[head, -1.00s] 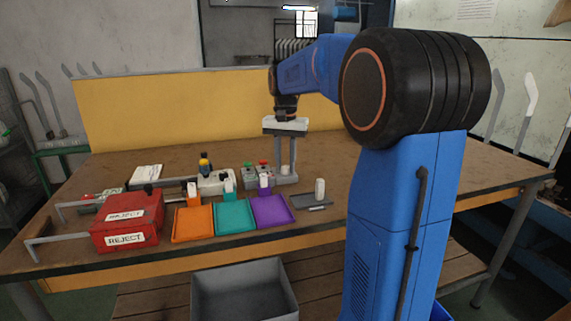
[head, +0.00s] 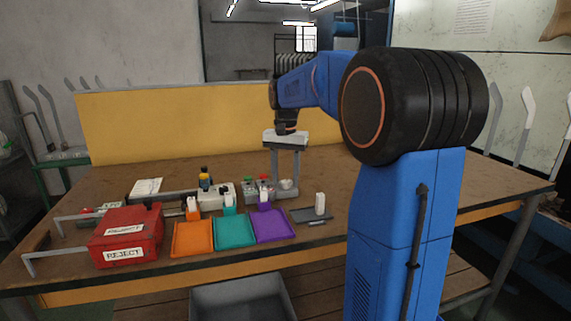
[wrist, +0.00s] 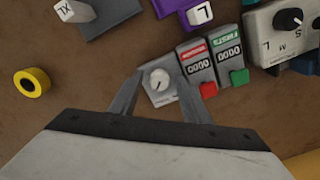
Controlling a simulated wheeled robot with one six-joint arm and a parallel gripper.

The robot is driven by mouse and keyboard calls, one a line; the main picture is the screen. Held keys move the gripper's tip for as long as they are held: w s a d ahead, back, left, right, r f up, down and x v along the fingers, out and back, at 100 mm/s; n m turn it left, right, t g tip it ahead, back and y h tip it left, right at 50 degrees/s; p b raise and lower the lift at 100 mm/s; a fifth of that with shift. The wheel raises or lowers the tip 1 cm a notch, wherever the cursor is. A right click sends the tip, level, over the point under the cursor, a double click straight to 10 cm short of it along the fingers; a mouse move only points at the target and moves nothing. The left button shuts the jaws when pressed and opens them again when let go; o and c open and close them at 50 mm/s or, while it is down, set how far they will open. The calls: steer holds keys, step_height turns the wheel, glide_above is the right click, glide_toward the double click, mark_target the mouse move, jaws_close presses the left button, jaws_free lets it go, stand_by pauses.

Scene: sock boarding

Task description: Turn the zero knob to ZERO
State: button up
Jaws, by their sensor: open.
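The zero knob (wrist: 159,79) is a pale round knob with a dark mark, on a small grey unit beside two counters. The mark points toward the upper left in the wrist view; any ZERO label is not readable. In the head view the knob (head: 287,184) shows as a small pale shape below my gripper. My gripper (wrist: 154,74) is open, pointing down, with one finger on each side of the knob. I cannot tell whether either finger touches it. My gripper also shows in the head view (head: 286,176).
A red-button counter (wrist: 196,66) and a green-button counter (wrist: 229,55) stand close right of the knob. A size dial unit (wrist: 280,35) lies beyond. A yellow ring (wrist: 31,82) lies left. Orange (head: 193,252), teal (head: 235,244) and purple (head: 271,238) trays and a red reject box (head: 125,247) occupy the bench front.

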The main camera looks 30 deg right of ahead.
mark_target(286, 181)
step_height(286, 181, up, 17)
stand_by(0.5)
steer(key=shift+r, duration=0.1)
stand_by(0.3)
steer(key=s+a+f+n+t, duration=0.1)
steer(key=s+a+f+n, duration=0.2)
steer(key=s+f, duration=0.6)
steer(key=s+a+f+n+t, duration=0.2)
steer(key=s+a+f+n, duration=0.1)
steer(key=s+a+f, duration=0.4)
steer(key=s+a+f+n+t, duration=0.1)
steer(key=s+a+f+n, duration=0.2)
steer(key=s+f, duration=0.8)
steer(key=s+a, duration=0.2)
steer(key=s, duration=0.1)
steer(key=shift+a+f+n+t, duration=0.3)
steer(key=shift+f+n+t, duration=0.1)
steer(key=shift+r, duration=0.1)
